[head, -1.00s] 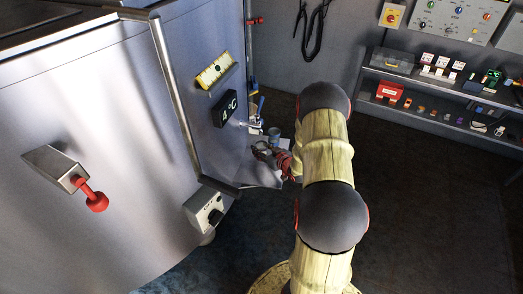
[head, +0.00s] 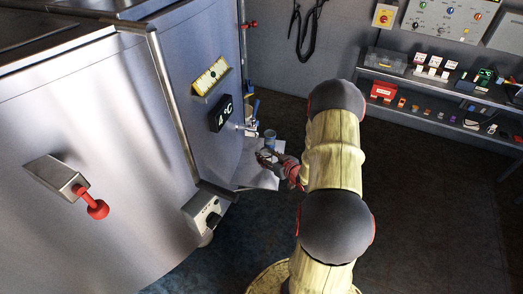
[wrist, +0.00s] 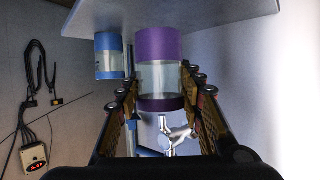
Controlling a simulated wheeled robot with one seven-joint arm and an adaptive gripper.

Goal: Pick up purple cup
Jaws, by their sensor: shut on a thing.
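The purple cup (wrist: 159,76) has purple bands at both ends and a clear middle. It stands out between the two fingers of my gripper (wrist: 162,104) in the wrist view, which looks upside down. My gripper is shut on it. One end of the cup overlaps the edge of a pale shelf plate (wrist: 200,14); I cannot tell whether they touch. In the head view my gripper (head: 268,157) is over the plate (head: 258,178), partly hidden by my arm, and the cup's colour is hard to make out there.
A blue-banded cup (wrist: 110,56) stands close beside on the plate; it also shows in the head view (head: 270,136). A metal tap (wrist: 175,132) is just behind the purple cup. The steel tank (head: 90,130) fills the left. Shelves (head: 440,85) line the right wall; the floor between is clear.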

